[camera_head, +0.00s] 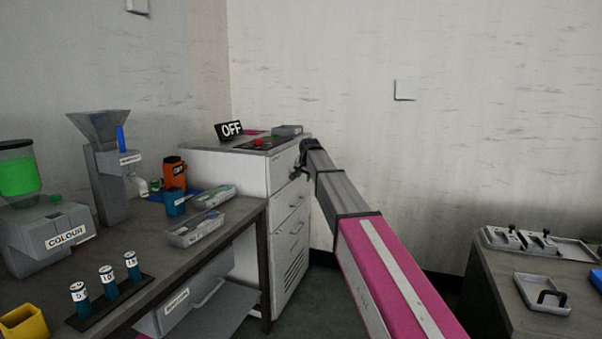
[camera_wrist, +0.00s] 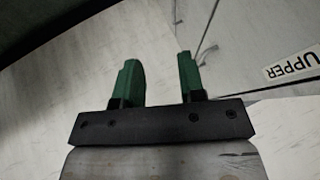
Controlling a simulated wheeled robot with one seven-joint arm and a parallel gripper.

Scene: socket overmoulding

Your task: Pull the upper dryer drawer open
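The dryer (camera_head: 222,165) is a white cabinet beyond the left bench, with drawers in its narrow front face. My gripper (camera_head: 298,173) is near the top of this front face and hides part of the upper drawer. In the wrist view my gripper (camera_wrist: 157,78) has two green fingers spread apart with nothing between them. The upper drawer front (camera_wrist: 245,40) is at the right there, with an "UPPER" label (camera_wrist: 293,64). A thin handle-like edge (camera_wrist: 208,54) lies just right of the right finger. Contact cannot be told.
An "OFF" sign (camera_head: 229,130) and a control panel (camera_head: 262,143) are on the dryer's top. A right bench (camera_head: 490,287) holds metal mould parts. Floor is clear before the dryer.

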